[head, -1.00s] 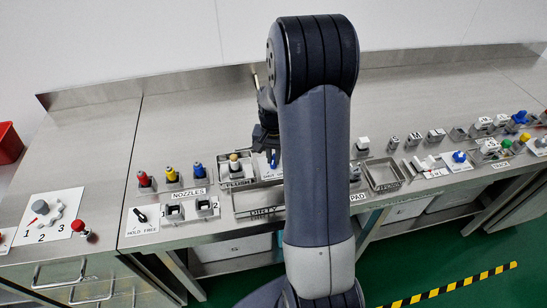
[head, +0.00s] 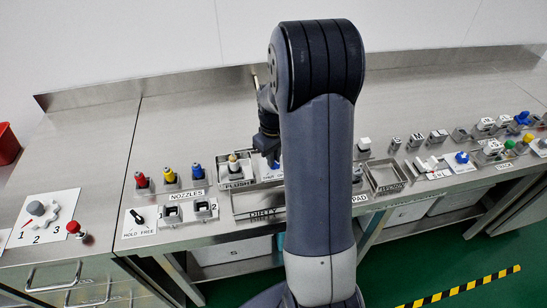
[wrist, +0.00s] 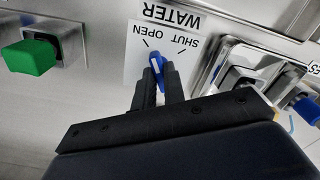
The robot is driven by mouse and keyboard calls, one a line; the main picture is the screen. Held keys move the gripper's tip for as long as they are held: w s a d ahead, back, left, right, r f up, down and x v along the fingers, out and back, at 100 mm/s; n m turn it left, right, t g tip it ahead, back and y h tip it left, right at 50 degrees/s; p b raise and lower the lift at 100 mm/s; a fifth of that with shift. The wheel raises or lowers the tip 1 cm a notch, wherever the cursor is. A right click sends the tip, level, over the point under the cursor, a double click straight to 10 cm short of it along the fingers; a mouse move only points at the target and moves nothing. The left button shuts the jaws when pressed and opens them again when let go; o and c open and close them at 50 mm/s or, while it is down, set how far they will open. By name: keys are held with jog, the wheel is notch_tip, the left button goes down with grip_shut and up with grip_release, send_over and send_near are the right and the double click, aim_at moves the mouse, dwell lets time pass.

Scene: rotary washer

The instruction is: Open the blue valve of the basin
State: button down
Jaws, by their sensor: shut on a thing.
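The blue valve handle (wrist: 156,64) stands on a white plate (wrist: 137,68) marked WATER, OPEN and SHUT, upside down in the wrist view. The handle's tip lies between the two marks, closer to the OPEN one. My gripper (wrist: 160,80) is shut on the handle, one dark finger on each side. In the head view, my gripper (head: 268,148) is low over the bench, and a bit of blue (head: 275,163) shows below it. My own arm hides the area to its right.
A green knob (wrist: 30,56) is left of the plate in the wrist view, and a metal fixture (wrist: 235,70) is right. In the head view, red, yellow and blue nozzles (head: 170,176) stand to the left. The tray marked DIRTY (head: 245,202) lies in front. The bench behind is clear.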

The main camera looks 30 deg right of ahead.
jog(key=shift+n, duration=0.9)
jog(key=c, duration=1.5)
grip_release()
notch_tip(320, 180, up, 11)
jog(key=shift+f+b, duration=0.1)
jog(key=shift+b, duration=0.2)
